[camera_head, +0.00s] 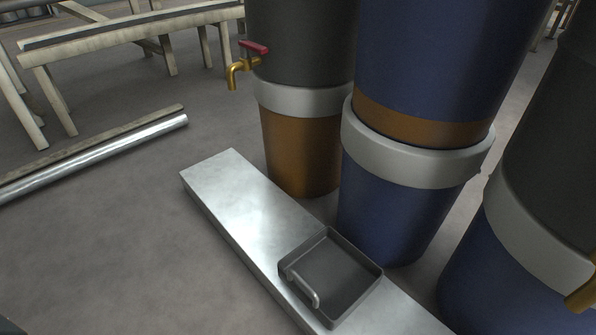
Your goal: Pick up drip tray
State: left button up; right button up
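The drip tray (345,284) is a dark grey, shallow, square tray with a low raised rim. It lies flat on a low metal bench (238,192) in the lower middle of the head view. A light grey bar handle (303,287) sits on its left side, facing the near edge of the bench. The tray looks empty. Neither of my grippers shows in this view.
Large barrels stand close behind the bench: a black and brown one (303,150), a blue one (395,210) and a dark one at right (530,200). A brass tap (240,68) with a red lever juts left. The floor at left (110,240) is clear near a metal pipe (95,158).

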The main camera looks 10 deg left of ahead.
aim_at(330, 277)
jog(key=i+j+z, duration=0.15)
jog(key=i+j, duration=0.25)
jog(key=i+j+z, duration=0.1)
jog(key=i+j, duration=0.25)
jog(key=j, duration=0.3)
